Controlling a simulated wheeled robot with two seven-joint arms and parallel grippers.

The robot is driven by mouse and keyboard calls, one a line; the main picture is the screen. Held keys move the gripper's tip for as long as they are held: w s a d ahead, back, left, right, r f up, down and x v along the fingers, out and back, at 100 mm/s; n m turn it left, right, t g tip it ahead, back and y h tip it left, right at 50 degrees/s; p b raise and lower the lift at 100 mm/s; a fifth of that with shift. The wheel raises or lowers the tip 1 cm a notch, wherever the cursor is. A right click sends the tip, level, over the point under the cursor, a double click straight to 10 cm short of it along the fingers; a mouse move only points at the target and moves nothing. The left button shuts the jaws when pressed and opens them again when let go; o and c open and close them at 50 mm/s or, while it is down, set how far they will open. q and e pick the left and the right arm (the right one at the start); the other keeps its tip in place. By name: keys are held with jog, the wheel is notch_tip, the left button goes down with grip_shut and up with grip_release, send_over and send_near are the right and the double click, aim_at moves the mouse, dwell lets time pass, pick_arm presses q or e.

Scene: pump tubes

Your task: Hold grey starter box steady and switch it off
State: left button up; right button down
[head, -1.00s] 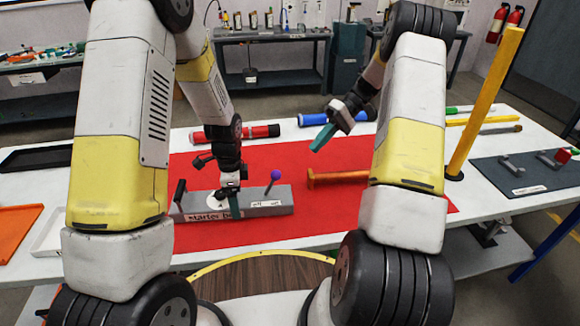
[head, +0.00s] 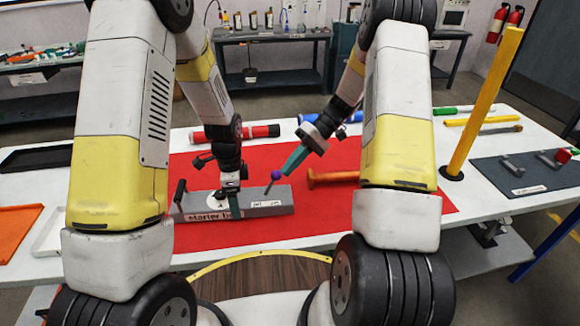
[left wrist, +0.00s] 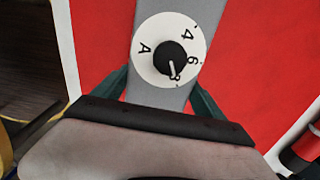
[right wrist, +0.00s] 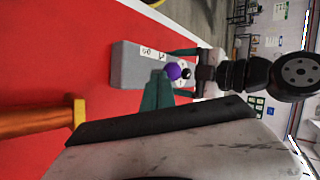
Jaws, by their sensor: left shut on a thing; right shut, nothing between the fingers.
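The grey starter box (head: 282,206) lies on the red mat, its front label partly hidden by my left gripper. A lever with a purple ball (head: 276,175) leans right from its top; the ball also shows in the right wrist view (right wrist: 173,71). My left gripper (head: 231,205) points down and is shut across the box, one finger on each side, beside the white dial (left wrist: 150,58) in the left wrist view. My right gripper (head: 286,171) is shut and empty, its tips close to the ball's right side. I cannot tell whether they touch it.
An orange hammer-like piece (head: 330,177) lies right of the box. A red cylinder (head: 258,131) and a blue one (head: 345,117) lie behind. A yellow post (head: 480,100) stands at the right. The red mat (head: 370,215) is clear in front.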

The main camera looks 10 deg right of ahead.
jog(key=shift+a+r+h, duration=0.2)
jog(key=shift+a+h, duration=0.15)
jog(key=shift+h, duration=0.45)
jog(key=shift+s+a, duration=0.1)
jog(key=shift+a, duration=0.05)
jog(key=shift+a+r+m+h, duration=0.4)
jog(key=shift+a+r+h, duration=0.2)
jog(key=shift+h, duration=0.6)
jog(key=a+h, duration=0.1)
jog(key=a+r+h, duration=0.1)
jog(key=a, duration=0.1)
jog(key=a+h, duration=0.1)
jog(key=a, duration=0.1)
jog(key=shift+w+r+m, duration=0.15)
jog(key=shift+w+m, duration=0.1)
jog(key=shift+m, duration=0.15)
jog(key=shift+r, duration=0.1)
